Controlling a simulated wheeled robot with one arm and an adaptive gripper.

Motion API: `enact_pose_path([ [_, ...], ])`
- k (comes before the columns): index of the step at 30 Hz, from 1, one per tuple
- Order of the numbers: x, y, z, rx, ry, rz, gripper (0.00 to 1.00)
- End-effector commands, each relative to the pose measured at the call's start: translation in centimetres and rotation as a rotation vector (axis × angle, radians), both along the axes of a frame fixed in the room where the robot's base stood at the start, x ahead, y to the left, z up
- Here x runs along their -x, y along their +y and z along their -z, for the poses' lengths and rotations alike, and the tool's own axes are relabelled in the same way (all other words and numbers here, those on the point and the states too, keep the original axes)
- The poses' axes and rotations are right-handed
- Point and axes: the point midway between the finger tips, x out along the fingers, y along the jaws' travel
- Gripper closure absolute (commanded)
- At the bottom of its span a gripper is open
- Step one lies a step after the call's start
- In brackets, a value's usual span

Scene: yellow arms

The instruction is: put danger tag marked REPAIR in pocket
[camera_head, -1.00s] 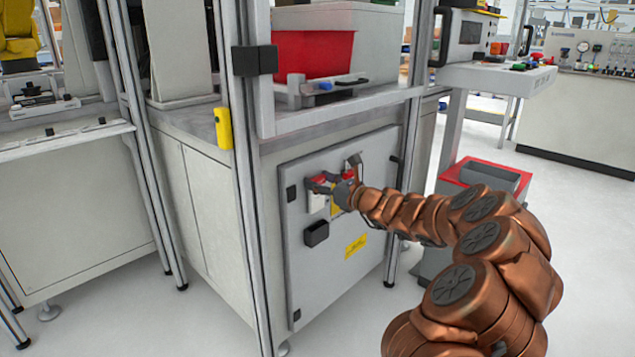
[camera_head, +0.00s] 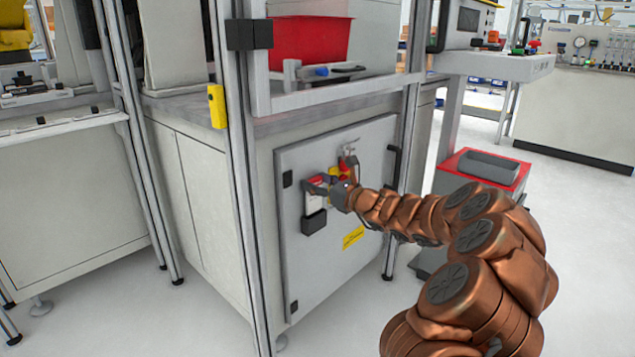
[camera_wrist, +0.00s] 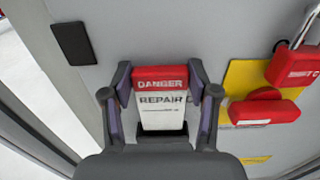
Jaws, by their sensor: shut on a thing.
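The danger tag marked REPAIR (camera_wrist: 163,104) is white with a red top band and stands upright between my fingers. My gripper (camera_wrist: 159,84) is shut on its two side edges. In the head view the tag (camera_head: 313,203) shows at the left of my gripper (camera_head: 328,187), close to the cabinet door. The black pocket (camera_head: 313,223) is on the door directly below the tag. In the wrist view the pocket (camera_wrist: 163,136) is partly hidden by my gripper. The tag's lower edge meets the pocket's mouth; I cannot tell how deep it sits inside.
Right of the tag are a red switch handle (camera_wrist: 265,110) on a yellow plate (camera_wrist: 247,75) and a red padlock (camera_wrist: 294,68). The grey door (camera_head: 360,262) has a yellow label (camera_head: 353,237). A frame post (camera_head: 238,200) stands left of the door.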

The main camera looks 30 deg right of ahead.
Motion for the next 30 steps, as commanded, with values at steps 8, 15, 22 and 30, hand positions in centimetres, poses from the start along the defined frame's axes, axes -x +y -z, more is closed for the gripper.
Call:
enact_pose_path([
  [8, 0.0, 0.0, 1.4, 0.000, -0.001, 0.000, 0.69],
  [15, 0.0, 0.0, 2.6, 0.000, -0.001, -0.001, 0.69],
  [22, 0.0, 0.0, 3.7, 0.000, -0.001, -0.001, 0.69],
  [30, 0.0, 0.0, 4.6, 0.000, 0.000, -0.001, 0.69],
])
